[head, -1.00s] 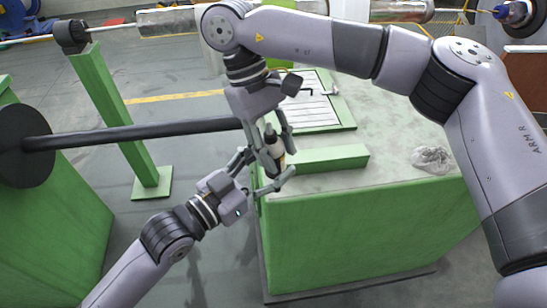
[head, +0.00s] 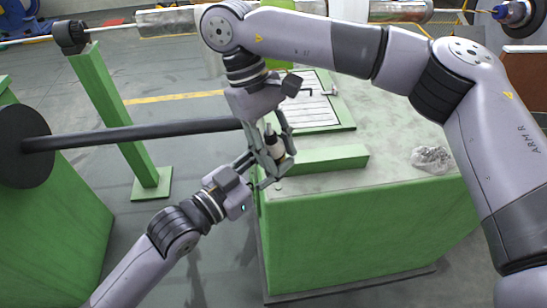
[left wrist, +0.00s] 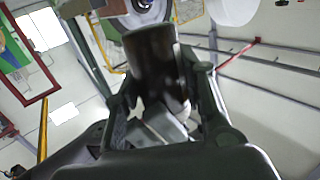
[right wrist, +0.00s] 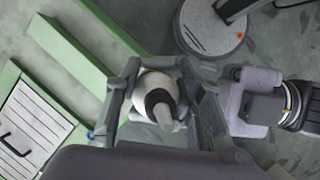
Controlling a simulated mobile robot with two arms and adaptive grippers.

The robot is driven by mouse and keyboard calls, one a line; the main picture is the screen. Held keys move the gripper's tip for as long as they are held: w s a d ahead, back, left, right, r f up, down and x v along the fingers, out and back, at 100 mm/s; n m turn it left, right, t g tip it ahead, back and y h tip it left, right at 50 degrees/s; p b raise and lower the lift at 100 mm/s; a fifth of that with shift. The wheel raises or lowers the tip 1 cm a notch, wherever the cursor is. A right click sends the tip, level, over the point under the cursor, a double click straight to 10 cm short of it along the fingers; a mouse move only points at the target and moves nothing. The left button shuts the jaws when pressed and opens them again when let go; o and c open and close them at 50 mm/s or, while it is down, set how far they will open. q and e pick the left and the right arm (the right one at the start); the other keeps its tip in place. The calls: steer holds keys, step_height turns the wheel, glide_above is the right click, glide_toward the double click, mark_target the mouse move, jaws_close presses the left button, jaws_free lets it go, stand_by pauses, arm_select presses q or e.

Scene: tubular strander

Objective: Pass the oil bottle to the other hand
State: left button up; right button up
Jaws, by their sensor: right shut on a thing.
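The bench top (head: 390,130) carries a green block (head: 330,158), a white slatted panel (head: 312,108) and a crumpled clear wrapper (head: 431,158). A black bar (head: 140,133) and a green post (head: 122,120) stand to the left.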

arm_select(q)
steer(key=shift+s+d, duration=0.25)
steer(key=shift+s, duration=0.05)
steer(key=c, duration=0.5)
arm_select(e)
steer(key=shift+w+a, duration=0.15)
steer(key=o, duration=0.9)
arm_select(q)
steer(key=shift+w+a, duration=0.1)
steer(key=shift+w, duration=0.05)
arm_select(e)
steer(key=o, duration=0.4)
steer(key=shift+o, duration=0.2)
